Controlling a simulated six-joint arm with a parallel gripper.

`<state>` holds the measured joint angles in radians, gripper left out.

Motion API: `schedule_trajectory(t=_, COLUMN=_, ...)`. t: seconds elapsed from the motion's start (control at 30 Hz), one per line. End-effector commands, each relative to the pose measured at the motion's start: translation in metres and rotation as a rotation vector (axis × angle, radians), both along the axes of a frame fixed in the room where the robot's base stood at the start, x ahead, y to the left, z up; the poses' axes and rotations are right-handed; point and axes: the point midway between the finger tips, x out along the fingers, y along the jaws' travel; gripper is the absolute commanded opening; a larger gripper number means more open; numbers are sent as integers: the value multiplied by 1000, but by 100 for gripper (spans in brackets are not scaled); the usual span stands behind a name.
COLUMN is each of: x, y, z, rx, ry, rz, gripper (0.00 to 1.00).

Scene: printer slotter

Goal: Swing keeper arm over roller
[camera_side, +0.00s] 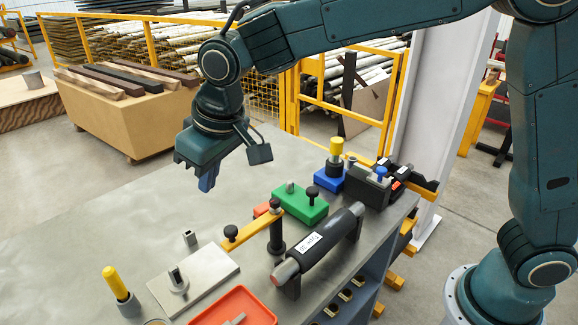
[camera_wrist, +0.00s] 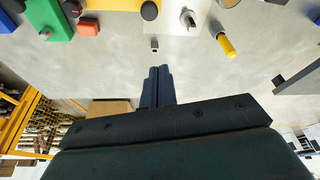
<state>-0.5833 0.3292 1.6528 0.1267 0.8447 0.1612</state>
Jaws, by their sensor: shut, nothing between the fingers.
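The keeper arm (camera_side: 246,232) is a yellow bar with a black knob (camera_side: 230,232) at its left end and a pivot on a black post (camera_side: 276,235) at its right end. It points left, away from the roller, over the edge of a pale plate. My gripper (camera_side: 203,184) is shut and empty, above the table behind the keeper arm. In the wrist view the shut fingers (camera_wrist: 158,87) point at bare table; the yellow arm (camera_wrist: 112,4) is cut off at the top.
A pale plate with a grey peg (camera_side: 195,280), a yellow-topped peg (camera_side: 116,285) and a red tray (camera_side: 235,308) lie in front. A green block (camera_side: 300,207), blue block (camera_side: 330,181) and black fixture (camera_side: 369,187) stand behind the roller. The table's left part is clear.

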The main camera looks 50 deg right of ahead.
Motion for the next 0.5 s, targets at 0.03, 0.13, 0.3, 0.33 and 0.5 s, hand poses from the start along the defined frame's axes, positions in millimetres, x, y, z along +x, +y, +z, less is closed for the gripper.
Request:
schedule_trajectory(t=0.03, x=0, y=0, z=0, rx=0, ry=0, rz=0, gripper=0)
schedule_trajectory(t=0.13, x=0, y=0, z=0, rx=0, ry=0, rz=0, gripper=0)
schedule_trajectory(t=0.3, x=0, y=0, z=0, rx=0, ry=0, rz=0, gripper=0)
schedule_trajectory(t=0.33, x=0, y=0, z=-1, rx=0, ry=0, rz=0, gripper=0)
schedule_trajectory(t=0.5, x=2, y=0, z=-6, rx=-2, ry=2, rz=0, gripper=0)
